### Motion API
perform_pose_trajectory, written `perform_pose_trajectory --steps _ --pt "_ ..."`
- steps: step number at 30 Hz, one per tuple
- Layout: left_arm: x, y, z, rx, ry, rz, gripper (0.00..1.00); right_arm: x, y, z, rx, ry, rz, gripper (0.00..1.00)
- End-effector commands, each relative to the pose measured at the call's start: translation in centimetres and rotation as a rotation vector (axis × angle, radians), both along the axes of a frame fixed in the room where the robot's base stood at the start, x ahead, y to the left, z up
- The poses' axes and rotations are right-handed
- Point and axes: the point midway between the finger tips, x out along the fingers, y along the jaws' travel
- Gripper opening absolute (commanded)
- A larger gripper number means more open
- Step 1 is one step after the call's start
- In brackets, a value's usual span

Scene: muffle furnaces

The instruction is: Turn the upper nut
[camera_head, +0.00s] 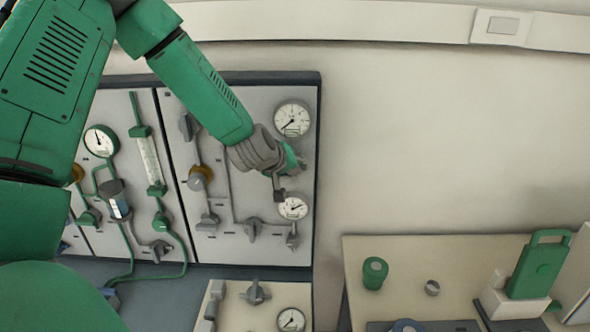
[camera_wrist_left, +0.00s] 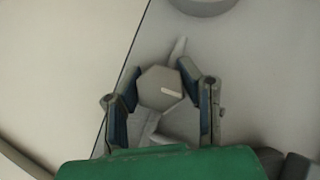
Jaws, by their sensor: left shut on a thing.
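The upper nut (camera_wrist_left: 160,88) is a grey hexagonal piece with a short white mark on its face. It shows in the left wrist view between the two fingers of my left gripper (camera_wrist_left: 162,98), which is shut on it. In the head view my left gripper (camera_head: 281,180) is at the right part of the grey panel (camera_head: 235,190), between two round gauges, and it hides the nut. My right gripper is in neither view.
The upper gauge (camera_head: 292,118) and lower gauge (camera_head: 293,207) are close to my gripper. Several valve handles, such as one grey handle (camera_head: 253,229), stick out of the panel. A table (camera_head: 400,255) at right holds a green cylinder (camera_head: 375,272). Bare wall lies right of the panel.

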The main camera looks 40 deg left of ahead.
Motion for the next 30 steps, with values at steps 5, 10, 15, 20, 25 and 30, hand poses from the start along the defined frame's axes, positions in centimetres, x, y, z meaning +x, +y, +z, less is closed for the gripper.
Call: perform_pose_trajectory --steps 5,10,15,20,25,30 --pt "-0.3 0.1 -0.3 -0.001 0.008 0.001 0.02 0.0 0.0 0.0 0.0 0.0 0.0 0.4" --pt "-0.2 0.1 -0.3 -0.001 0.006 0.001 0.35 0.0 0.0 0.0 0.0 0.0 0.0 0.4" --pt "-0.1 0.1 -0.1 0.0 0.003 0.001 0.54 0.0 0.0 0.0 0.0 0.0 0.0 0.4" --pt "0.1 0.1 -0.1 0.001 0.001 0.001 0.54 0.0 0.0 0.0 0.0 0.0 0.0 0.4" --pt "-0.5 -0.1 0.6 0.001 0.0 0.0 0.54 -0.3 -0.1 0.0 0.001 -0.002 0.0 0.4" --pt "-2.9 -0.7 2.6 0.003 -0.004 -0.001 0.54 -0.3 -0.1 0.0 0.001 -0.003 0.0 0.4"
